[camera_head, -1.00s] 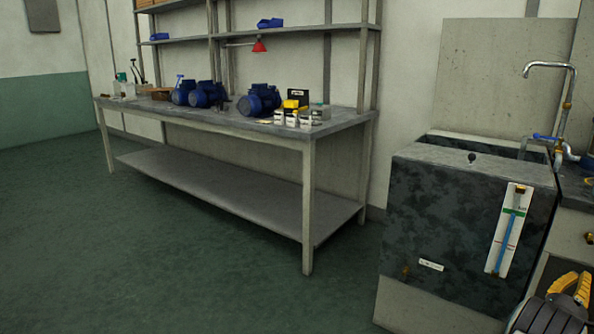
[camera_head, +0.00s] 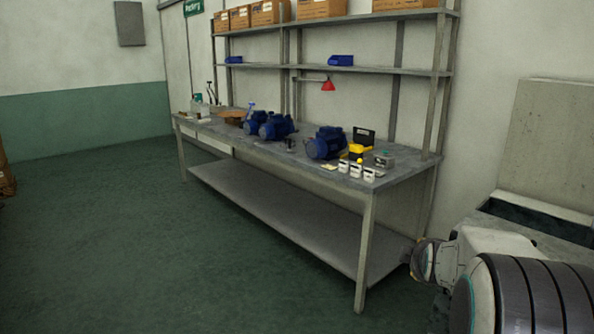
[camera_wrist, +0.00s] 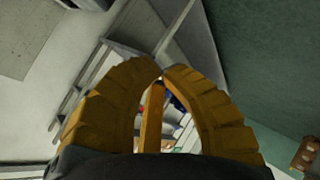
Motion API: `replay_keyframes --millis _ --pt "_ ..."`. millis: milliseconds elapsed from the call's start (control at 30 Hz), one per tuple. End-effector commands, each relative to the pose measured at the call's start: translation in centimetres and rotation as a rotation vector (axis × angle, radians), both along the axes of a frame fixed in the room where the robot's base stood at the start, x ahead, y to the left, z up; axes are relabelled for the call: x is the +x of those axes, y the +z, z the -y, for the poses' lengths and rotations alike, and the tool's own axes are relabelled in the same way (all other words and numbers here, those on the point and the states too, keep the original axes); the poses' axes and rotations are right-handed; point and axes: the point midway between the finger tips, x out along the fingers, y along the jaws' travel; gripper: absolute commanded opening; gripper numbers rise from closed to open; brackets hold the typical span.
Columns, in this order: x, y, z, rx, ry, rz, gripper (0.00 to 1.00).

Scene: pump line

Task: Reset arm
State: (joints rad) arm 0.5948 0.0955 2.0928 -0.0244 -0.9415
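My gripper (camera_wrist: 162,74) fills the lower middle of the wrist view. Its two ribbed yellow fingers bow outward and their tips come together, so it looks shut. A narrow yellow strip shows between the fingers; I cannot see any held object. In the head view my arm (camera_head: 490,248) shows at the lower right as a pale link and a dark ribbed part, in front of the sink unit. The gripper's fingers do not show in that view.
A grey workbench (camera_head: 330,262) runs along the wall, with blue motors (camera_head: 325,143), a yellow item (camera_head: 358,150) and several small white boxes on top. Shelves with cardboard boxes (camera_head: 271,12) are above it.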

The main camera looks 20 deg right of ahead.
Motion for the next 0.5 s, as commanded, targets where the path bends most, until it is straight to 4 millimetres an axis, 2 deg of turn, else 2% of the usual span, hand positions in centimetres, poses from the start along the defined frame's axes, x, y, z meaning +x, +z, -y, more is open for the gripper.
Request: replay_keyframes --millis 33,167,200,300,400,500 --pt "-0.5 2.9 -3.4 0.069 0.015 -0.007 0.0" --pt "-3.6 5.5 -11.2 0.266 0.011 -0.061 0.0" --pt "-4.8 6.2 -13.4 0.322 0.005 -0.085 0.0" --pt "-8.5 7.7 -18.3 0.447 -0.021 -0.151 0.0" --pt "-12.4 8.9 -22.0 0.544 -0.058 -0.221 0.0" --pt "-16.0 9.7 -24.5 0.614 -0.098 -0.285 0.0"
